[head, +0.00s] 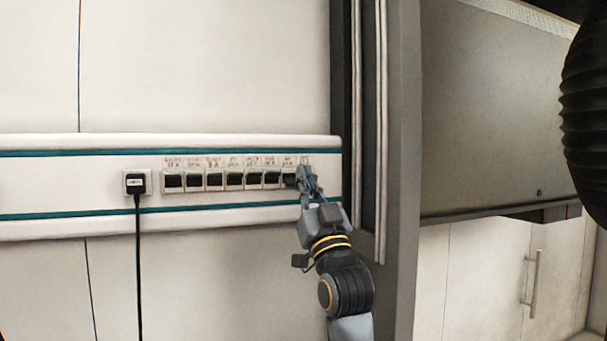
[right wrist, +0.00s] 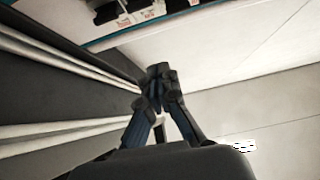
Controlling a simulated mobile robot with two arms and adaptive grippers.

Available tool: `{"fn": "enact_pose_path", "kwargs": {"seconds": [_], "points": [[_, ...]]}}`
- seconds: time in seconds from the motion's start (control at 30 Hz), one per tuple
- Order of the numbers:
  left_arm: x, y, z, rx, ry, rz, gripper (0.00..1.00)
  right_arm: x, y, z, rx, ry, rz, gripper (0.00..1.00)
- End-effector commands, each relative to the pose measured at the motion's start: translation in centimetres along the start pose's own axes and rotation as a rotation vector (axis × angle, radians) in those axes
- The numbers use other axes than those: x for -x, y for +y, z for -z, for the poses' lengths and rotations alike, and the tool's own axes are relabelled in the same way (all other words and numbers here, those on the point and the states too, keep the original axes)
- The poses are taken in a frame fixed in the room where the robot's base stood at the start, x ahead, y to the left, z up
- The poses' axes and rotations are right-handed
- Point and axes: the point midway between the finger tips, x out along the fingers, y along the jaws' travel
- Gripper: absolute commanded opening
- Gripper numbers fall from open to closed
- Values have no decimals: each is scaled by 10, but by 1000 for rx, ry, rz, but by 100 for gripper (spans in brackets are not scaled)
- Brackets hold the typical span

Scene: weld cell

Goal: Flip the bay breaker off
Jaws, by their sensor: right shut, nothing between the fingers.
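A row of several black breaker switches (head: 234,180) sits on the white wall rail, each under a small label with red print too small to read. My right gripper (head: 306,174) is shut and empty at the right end of the row. It covers the last switch position in the head view, and I cannot tell whether it touches it. In the right wrist view the gripper's fingers (right wrist: 160,78) are together, with part of the row (right wrist: 122,12) at the top edge. My left gripper is not in view.
A black plug with a cord (head: 136,185) sits in a socket left of the row. A dark vertical post with pale pipes (head: 381,120) stands just right of my gripper. A grey panel (head: 490,110) hangs further right.

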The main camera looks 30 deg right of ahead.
Motion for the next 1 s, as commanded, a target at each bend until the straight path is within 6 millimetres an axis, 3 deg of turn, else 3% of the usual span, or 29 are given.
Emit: {"fn": "enact_pose_path", "kwargs": {"seconds": [0.03,0.17,0.4,1.0], "points": [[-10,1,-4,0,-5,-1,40,14,0,-8,0,-3,0,0],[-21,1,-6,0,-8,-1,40,39,0,-13,1,-3,0,0],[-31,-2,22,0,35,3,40,66,0,-16,-1,-2,0,0],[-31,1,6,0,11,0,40,70,0,-16,-1,-2,0,0]]}}
